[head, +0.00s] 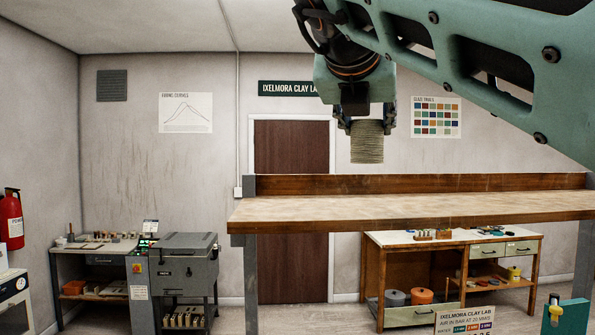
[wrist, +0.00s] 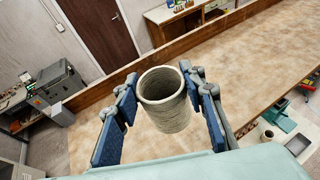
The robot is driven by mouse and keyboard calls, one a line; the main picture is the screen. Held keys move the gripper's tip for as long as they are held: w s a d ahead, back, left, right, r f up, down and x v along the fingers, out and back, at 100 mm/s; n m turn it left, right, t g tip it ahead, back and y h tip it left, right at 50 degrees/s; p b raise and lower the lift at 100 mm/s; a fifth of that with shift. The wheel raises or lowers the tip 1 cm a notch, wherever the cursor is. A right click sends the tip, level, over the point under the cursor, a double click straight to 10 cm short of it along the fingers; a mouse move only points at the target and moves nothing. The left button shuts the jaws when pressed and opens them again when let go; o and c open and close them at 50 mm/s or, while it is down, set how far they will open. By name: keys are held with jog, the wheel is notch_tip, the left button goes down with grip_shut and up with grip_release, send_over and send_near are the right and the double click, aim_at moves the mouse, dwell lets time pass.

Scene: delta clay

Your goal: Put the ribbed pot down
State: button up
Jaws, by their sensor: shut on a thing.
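The ribbed pot (head: 367,143) is a small grey-beige cylinder with fine horizontal ridges. It hangs upright below my gripper (head: 365,124) in the head view, above the workbench and apart from it. In the wrist view the pot (wrist: 166,105) shows its round open mouth, between the two blue-padded fingers of my gripper (wrist: 165,108). My gripper is shut on the pot. The wooden workbench top (head: 400,207) lies below, and its bare surface also shows in the wrist view (wrist: 245,80).
The workbench has a raised wooden back edge (head: 420,184); its visible top is clear. Behind it stand a low wooden table (head: 455,238) with small items and a grey machine (head: 183,265). A red fire extinguisher (head: 11,220) is at the far left.

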jog(key=w+a+f, duration=0.1)
jog(key=f, duration=0.1)
jog(key=w+a+f, duration=0.1)
jog(key=f, duration=0.1)
jog(key=w+f, duration=0.1)
jog(key=f, duration=0.2)
jog(key=shift+a, duration=0.4)
jog(key=shift+f, duration=0.55)
jog(key=shift+d+f, duration=0.1)
jog(key=shift+s+f, duration=0.1)
jog(key=shift+f, duration=0.05)
jog(key=o, duration=1.2)
jog(key=shift+c, duration=0.2)
